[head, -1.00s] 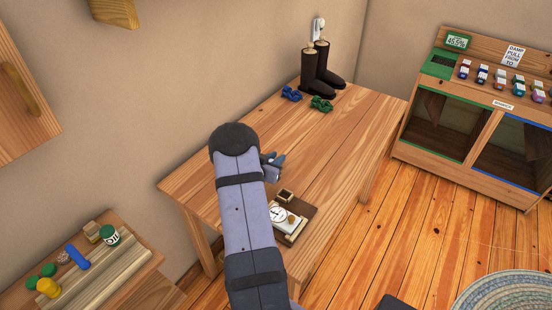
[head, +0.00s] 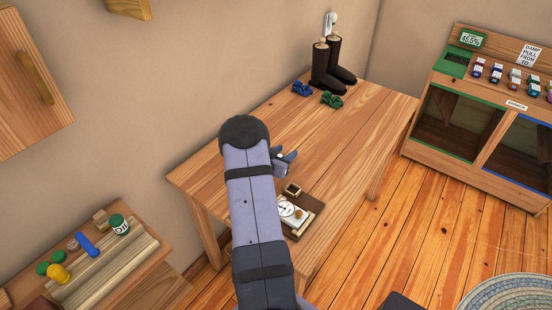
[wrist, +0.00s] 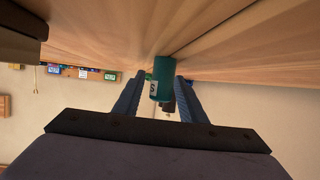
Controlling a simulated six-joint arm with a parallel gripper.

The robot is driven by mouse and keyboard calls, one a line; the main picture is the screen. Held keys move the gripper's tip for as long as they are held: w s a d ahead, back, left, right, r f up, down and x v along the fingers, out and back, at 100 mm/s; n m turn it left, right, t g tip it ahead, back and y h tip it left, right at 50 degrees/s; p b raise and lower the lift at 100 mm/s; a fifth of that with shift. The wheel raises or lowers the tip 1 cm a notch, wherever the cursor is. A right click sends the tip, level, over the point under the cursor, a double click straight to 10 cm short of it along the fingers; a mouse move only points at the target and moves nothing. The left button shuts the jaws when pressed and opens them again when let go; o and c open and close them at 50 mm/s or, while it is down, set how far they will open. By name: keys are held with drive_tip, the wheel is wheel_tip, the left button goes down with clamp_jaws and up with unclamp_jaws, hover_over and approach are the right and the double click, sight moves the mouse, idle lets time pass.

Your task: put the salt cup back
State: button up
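A teal cup (wrist: 161,78) with a white label, apparently marked S, shows at the fingertips in the wrist view, against the table (wrist: 235,62). That view looks upside down. My gripper (wrist: 160,88) has one finger on each side of the cup, with narrow gaps showing on both sides. I cannot tell how deep the cup sits between the fingers. In the head view my gripper (head: 284,160) is above the middle of the table (head: 350,130), partly behind my arm, and the cup is hard to make out there.
A dark tray (head: 306,226) with a white dial scale (head: 288,209) and a small wooden box (head: 292,190) lies near the gripper. Boots (head: 327,68) stand at the far end. A left shelf (head: 143,262) holds a green labelled jar (head: 119,224).

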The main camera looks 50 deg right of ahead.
drive_tip(key=b+v, duration=0.1)
drive_tip(key=v, duration=1)
drive_tip(key=shift+s+a+r, duration=0.1)
drive_tip(key=shift+a, duration=0.3)
